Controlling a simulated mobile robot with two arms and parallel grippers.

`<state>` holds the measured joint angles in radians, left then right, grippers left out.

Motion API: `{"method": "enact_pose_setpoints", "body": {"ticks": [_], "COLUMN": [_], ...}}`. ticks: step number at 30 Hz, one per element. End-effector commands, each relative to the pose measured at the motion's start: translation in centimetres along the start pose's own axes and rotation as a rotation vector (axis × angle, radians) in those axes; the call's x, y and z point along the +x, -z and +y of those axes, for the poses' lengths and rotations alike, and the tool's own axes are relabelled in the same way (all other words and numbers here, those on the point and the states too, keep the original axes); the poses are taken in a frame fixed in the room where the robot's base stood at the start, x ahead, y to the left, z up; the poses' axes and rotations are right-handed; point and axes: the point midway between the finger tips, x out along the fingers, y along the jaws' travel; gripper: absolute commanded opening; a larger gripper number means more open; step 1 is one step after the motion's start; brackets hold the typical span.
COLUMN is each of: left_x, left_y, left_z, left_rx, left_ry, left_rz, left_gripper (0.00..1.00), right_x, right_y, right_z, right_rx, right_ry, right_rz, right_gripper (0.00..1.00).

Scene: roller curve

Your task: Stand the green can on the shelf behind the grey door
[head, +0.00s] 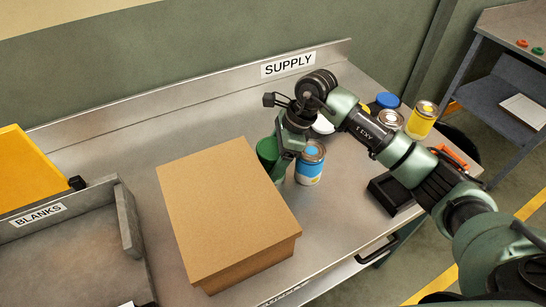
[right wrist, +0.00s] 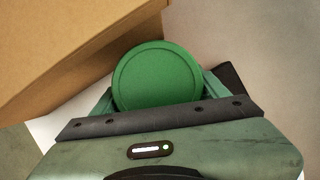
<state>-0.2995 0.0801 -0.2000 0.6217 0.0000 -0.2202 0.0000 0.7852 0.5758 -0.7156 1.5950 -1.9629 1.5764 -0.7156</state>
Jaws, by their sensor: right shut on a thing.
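The green can (head: 267,150) stands on the metal SUPPLY table, just behind the cardboard box, which hides its lower part. My right gripper (head: 279,160) reaches down to it from the right and is shut on it. In the right wrist view the round green top of the can (right wrist: 156,76) sits between the jaws, close to the box's edge. A blue can (head: 310,163) with a metal lid stands right beside the gripper. My left gripper is not in view. No grey door or shelf behind one can be made out.
The cardboard box (head: 225,205) stands close in front of the green can. A yellow can (head: 422,119), a can with a blue lid (head: 386,101) and a black tray (head: 391,195) are at the right. A grey BLANKS bin (head: 60,238) is at the left.

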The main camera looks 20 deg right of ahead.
Motion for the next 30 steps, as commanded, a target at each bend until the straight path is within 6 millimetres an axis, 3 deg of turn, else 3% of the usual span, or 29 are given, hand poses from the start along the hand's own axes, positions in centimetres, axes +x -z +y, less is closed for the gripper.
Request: {"method": "enact_pose_setpoints", "body": {"ticks": [6, 7, 9, 22, 30], "left_x": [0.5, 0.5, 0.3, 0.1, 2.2], "left_y": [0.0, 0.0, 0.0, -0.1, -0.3], "left_z": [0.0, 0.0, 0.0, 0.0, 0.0], "left_rx": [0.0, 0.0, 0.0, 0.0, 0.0], "left_ry": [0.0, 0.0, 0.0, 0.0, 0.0], "left_rz": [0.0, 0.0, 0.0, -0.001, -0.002], "left_gripper": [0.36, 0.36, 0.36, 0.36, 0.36], "right_x": [0.3, 0.3, 0.2, -0.3, -5.4], "right_y": [0.1, 0.1, 0.1, 0.0, 0.1], "right_z": [0.0, 0.0, 0.0, -0.1, -0.2], "right_rx": [0.0, 0.0, 0.0, 0.0, -0.001], "right_ry": [0.001, 0.001, 0.0, 0.001, 0.008], "right_rz": [0.0, 0.0, 0.0, 0.0, 0.0], "right_gripper": [0.28, 0.77, 0.96, 0.96, 0.96]}}
